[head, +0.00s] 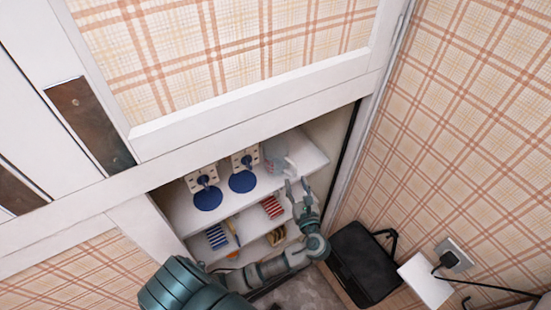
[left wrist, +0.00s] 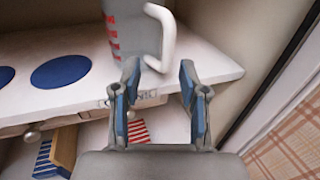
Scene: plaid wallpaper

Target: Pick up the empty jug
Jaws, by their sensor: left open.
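The jug (head: 276,157) is a clear, greyish jug standing on the upper shelf at its right end. In the left wrist view the jug (left wrist: 132,30) shows red marks on its side and a white handle (left wrist: 165,38) on its right. Its top is cut off there. My left gripper (head: 297,184) is open and empty, in front of the shelf edge. In the left wrist view its fingers (left wrist: 160,85) are apart, just below and in front of the handle, not around it. My right gripper is not in view.
Blue discs (head: 208,198) lie on the upper shelf (left wrist: 200,62) left of the jug. Lower compartments hold a striped red item (head: 272,207) and a blue brush-like item (head: 216,237). The cabinet side wall is close on the right. A black bag (head: 362,262) stands on the floor.

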